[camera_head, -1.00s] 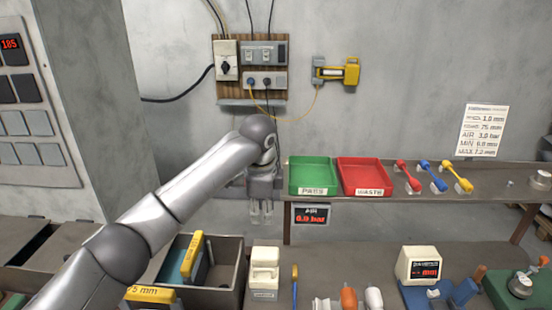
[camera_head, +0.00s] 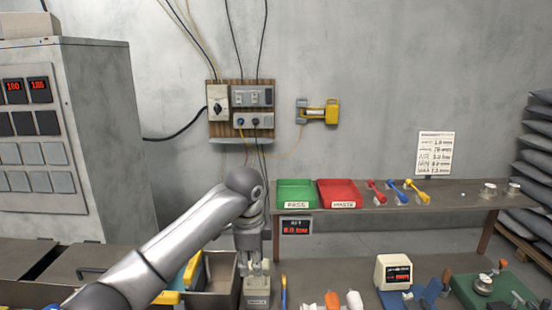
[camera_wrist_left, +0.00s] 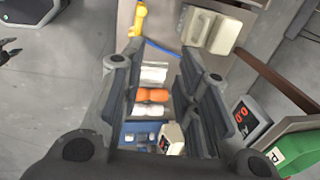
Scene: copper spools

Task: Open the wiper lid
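The cream box (camera_head: 256,301), which looks like the wiper, stands on the bench right of a dark bin. My left gripper hides its upper part in the head view. The left wrist view shows its cream top (camera_wrist_left: 212,28), beyond the finger ends to the upper right. I cannot clearly tell the lid's position. My left gripper (camera_head: 253,272) points down, over or in front of the box; contact cannot be told. In the left wrist view its two dark fingers (camera_wrist_left: 160,95) stand wide apart with nothing held between them.
A dark bin (camera_head: 222,274) stands just left of the box. A thin yellow-ended tool (camera_head: 283,287), an orange peg (camera_head: 332,300) and white pegs are to the right. The shelf behind holds a green tray (camera_head: 296,193) and a red tray (camera_head: 338,193).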

